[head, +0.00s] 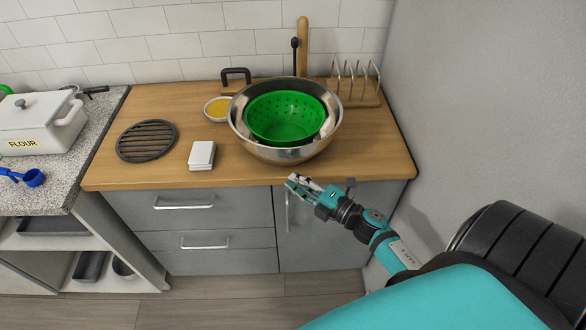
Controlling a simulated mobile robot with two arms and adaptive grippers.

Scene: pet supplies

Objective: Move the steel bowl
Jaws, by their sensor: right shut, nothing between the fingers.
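The steel bowl (238,122) stands on the wooden counter, right of its middle. A green colander (284,119) with holes sits inside the bowl and hides most of its inside. My right gripper (291,180) is in front of the counter's front edge, just below the bowl in the picture and apart from it. Its fingers are shut with nothing held. My left gripper does not show.
On the wooden counter (101,177) are a black round trivet (146,141), a white block (202,155), a small bowl of yellow stuff (217,109) and a toast rack (355,85). A grey wall (470,90) bounds the right side. A flour box (38,123) stands at left.

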